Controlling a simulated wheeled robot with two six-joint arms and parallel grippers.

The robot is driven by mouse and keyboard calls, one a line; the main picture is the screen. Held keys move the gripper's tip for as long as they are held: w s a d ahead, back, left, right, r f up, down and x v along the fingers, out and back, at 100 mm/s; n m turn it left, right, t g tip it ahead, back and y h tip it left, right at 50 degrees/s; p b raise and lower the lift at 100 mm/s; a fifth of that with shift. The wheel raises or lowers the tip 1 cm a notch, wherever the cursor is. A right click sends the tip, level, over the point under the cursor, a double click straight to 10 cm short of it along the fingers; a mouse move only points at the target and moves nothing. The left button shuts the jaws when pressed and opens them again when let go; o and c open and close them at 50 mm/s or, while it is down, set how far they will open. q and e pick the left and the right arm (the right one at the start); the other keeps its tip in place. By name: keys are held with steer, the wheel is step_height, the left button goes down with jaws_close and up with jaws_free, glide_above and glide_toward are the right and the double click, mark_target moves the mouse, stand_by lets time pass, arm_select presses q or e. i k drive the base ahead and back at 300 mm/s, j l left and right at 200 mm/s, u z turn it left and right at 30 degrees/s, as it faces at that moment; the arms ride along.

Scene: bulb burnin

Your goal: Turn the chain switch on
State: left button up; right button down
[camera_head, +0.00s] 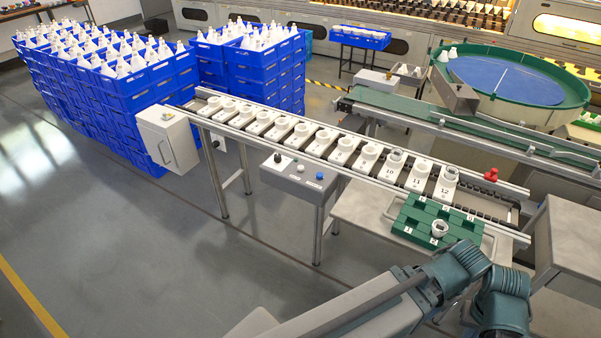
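A grey control box (291,182) stands on a post in front of the chain conveyor. Its top carries a black knob (277,158) on a light plate at the left, a small pale round fitting (300,168) and a blue button (319,176) at the right. The labels on its front are too small to read, so I cannot tell which control is the chain switch or how it is set. The chain conveyor (481,203) carries a row of numbered holders with white sockets. Neither of my grippers is in view; only arm links show at the bottom, apart from the box.
A white cabinet (166,135) stands at the conveyor's left end. A green tray (416,235) with a socket is at the right, near my arm. Stacked blue crates (140,107) with bulbs fill the left. The floor (175,245) in front of the box is clear.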

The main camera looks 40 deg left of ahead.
mark_target(277, 159)
steer(key=u, duration=1.6)
steer(key=i+j, duration=0.1)
steer(key=i, duration=0.95)
steer(key=j+u, duration=0.05)
